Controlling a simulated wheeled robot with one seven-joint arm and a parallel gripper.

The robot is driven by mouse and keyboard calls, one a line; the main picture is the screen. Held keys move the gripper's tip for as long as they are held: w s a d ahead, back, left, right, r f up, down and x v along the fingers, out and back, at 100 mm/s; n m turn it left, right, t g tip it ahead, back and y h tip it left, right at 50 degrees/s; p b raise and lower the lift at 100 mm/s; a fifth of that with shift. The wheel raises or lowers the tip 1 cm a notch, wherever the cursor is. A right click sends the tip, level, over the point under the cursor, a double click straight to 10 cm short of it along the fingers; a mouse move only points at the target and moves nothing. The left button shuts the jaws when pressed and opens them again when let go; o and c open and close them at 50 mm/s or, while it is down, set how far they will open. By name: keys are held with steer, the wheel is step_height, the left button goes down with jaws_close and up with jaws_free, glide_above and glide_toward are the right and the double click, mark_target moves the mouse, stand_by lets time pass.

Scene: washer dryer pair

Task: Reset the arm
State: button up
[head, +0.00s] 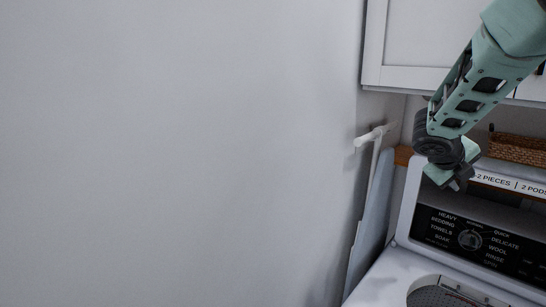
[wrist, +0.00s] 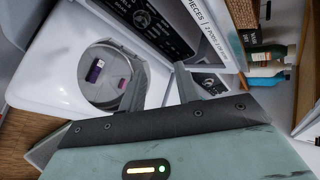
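My arm reaches in from the upper right of the head view, with teal links and dark joints. My gripper (head: 457,180) hangs over the back of a white washer, in front of its control panel (head: 472,240). In the wrist view two grey fingers of my gripper (wrist: 160,76) stand apart, with the white machine top showing between them. Nothing is held. The washer top (head: 385,283) has a round window (head: 450,293). Through this window (wrist: 112,75) the wrist view shows small purple objects.
A white cabinet (head: 415,45) hangs above the machine, close to my arm. A wicker basket (head: 518,149) sits on a shelf behind. A white rail with a board (head: 372,215) is by the wall. Bottles (wrist: 268,65) stand right in the wrist view. The left side is bare wall (head: 170,150).

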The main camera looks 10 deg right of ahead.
steer(key=s+a+f+m+y+b, duration=0.35)
steer(key=a+f+m, duration=0.35)
steer(key=a, duration=0.5)
steer(key=s+a+f+m+y+b, duration=0.35)
steer(key=s+a+f+m, duration=0.2)
steer(key=a+f, duration=0.4)
steer(key=s+a+f+m+g+y+b, duration=0.1)
steer(key=s+a+f+m+b, duration=0.2)
steer(key=s+a+m, duration=0.4)
steer(key=s+a+f+m+g+y+b, duration=0.2)
steer(key=s+a+f+m+b, duration=0.2)
steer(key=s+a+m, duration=0.4)
steer(key=s+a, duration=0.2)
steer(key=s, duration=0.1)
steer(key=shift+s+a+f, duration=0.15)
steer(key=shift+s+a, duration=0.1)
steer(key=shift+a, duration=0.1)
